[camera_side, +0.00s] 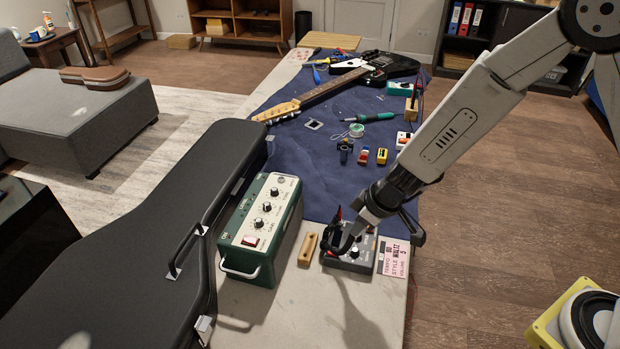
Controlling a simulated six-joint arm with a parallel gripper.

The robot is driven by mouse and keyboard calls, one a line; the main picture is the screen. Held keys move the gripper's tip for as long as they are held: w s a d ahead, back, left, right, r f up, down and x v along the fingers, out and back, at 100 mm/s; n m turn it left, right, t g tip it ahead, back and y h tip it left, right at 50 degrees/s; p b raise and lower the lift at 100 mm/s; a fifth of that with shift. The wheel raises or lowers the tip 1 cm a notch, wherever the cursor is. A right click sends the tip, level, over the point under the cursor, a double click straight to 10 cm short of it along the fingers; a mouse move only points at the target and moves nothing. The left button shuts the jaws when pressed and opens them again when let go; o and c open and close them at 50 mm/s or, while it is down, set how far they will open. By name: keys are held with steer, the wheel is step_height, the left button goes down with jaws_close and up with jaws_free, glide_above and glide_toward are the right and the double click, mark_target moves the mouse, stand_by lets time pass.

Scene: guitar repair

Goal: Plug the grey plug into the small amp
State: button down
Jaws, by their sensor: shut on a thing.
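A green box with a cream control panel, several black knobs and a carry handle (262,228), which looks like the small amp, stands on the bench beside the black guitar case. My gripper (350,236) is to the right of it, low over a dark box with knobs (350,260). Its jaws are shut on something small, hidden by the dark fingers. I cannot make out the grey plug or any socket on the amp. Whether the fingers touch the dark box is unclear.
The black case (150,225) borders the amp's left side. A small wooden block (308,250) stands between amp and dark box, and a pink card (393,257) lies to the right. Behind, a blue mat (310,185) carries a guitar (385,68), tools and several small pedals. The bench front is clear.

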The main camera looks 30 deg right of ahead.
steer(key=shift+r, duration=0.3)
steer(key=shift+r, duration=0.7)
steer(key=shift+r, duration=0.35)
steer(key=shift+r, duration=0.3)
steer(key=shift+r, duration=0.15)
steer(key=shift+w, duration=0.15)
steer(key=w+a+r, duration=0.2)
steer(key=w+a, duration=0.1)
steer(key=w, duration=0.9)
steer(key=w+a+r, duration=0.2)
steer(key=w+a, duration=0.1)
steer(key=w, duration=0.9)
steer(key=shift+r, duration=0.25)
